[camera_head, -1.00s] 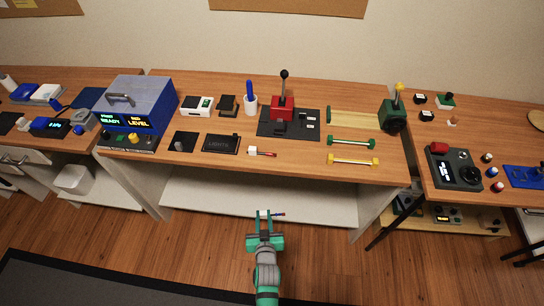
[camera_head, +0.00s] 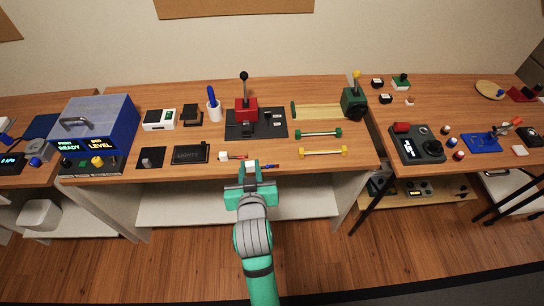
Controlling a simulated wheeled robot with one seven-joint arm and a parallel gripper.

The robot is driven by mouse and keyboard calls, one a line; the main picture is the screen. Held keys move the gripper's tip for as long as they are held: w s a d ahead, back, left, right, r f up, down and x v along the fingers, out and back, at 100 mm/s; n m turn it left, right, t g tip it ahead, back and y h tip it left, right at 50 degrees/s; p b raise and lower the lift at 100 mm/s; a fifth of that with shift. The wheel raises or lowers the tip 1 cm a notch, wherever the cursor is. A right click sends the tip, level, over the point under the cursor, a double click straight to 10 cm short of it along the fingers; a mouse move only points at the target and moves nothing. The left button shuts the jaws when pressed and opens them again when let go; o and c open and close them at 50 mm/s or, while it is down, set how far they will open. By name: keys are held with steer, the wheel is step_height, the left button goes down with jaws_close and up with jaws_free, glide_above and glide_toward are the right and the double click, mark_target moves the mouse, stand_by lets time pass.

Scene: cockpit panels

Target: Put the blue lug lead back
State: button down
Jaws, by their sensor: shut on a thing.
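My gripper (camera_head: 250,172) is at the front edge of the middle bench, just in front of the bench top. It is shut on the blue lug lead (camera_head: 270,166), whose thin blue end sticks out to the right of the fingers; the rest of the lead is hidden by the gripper. A similar red lead with a white block (camera_head: 232,156) lies on the bench just behind and left of my gripper. Farther back is a black plate (camera_head: 243,131) with a red lever box (camera_head: 246,110) and small dark fittings with white labels on its right part.
A green bar (camera_head: 318,133) and a yellow bar (camera_head: 323,152) lie right of the plate. A black pad marked LIGHTS (camera_head: 191,153) lies to the left. A white cup (camera_head: 214,112) with a blue item stands behind. The blue box (camera_head: 100,120) stands at the left end.

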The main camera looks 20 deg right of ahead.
steer(key=shift+m+h, duration=0.3)
steer(key=w+d+f, duration=0.2)
steer(key=w, duration=0.1)
steer(key=w+d+f, duration=0.2)
steer(key=w, duration=0.1)
steer(key=w+d+f, duration=0.2)
steer(key=w+d, duration=0.1)
steer(key=w, duration=0.1)
steer(key=shift+d+f, duration=0.1)
steer(key=shift+f, duration=0.05)
steer(key=shift+w+d+f, duration=0.1)
steer(key=shift+w+f, duration=0.2)
steer(key=f, duration=0.3)
steer(key=shift+w, duration=0.25)
steer(key=shift+d+f, duration=0.1)
steer(key=shift+f, duration=0.2)
steer(key=shift+s, duration=0.2)
